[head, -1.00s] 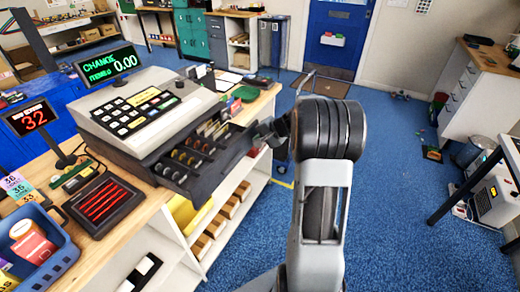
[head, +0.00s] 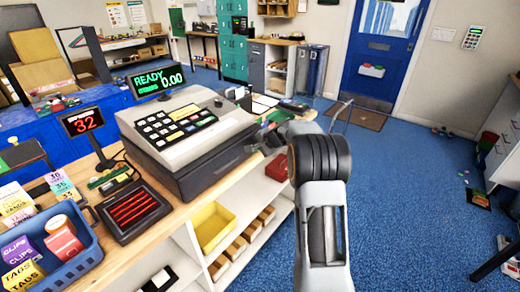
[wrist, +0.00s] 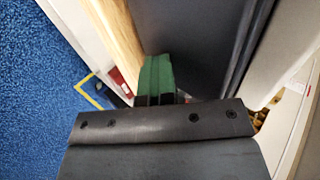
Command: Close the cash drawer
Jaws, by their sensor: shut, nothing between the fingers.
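The cash register (head: 180,118) stands on the wooden counter, its green display (head: 160,82) reading READY and 0.00. Its dark cash drawer (head: 215,166) sits flush in the register base, with no tray or coins showing. My gripper (head: 262,140) is beside the drawer front, at the right end of the register, partly hidden by my arm. In the wrist view the shut, empty fingers (wrist: 155,99) are beside a dark grey face (wrist: 208,45) that looks like the register or drawer. I cannot tell whether they touch it.
Shelves below hold a yellow bin (head: 212,228).

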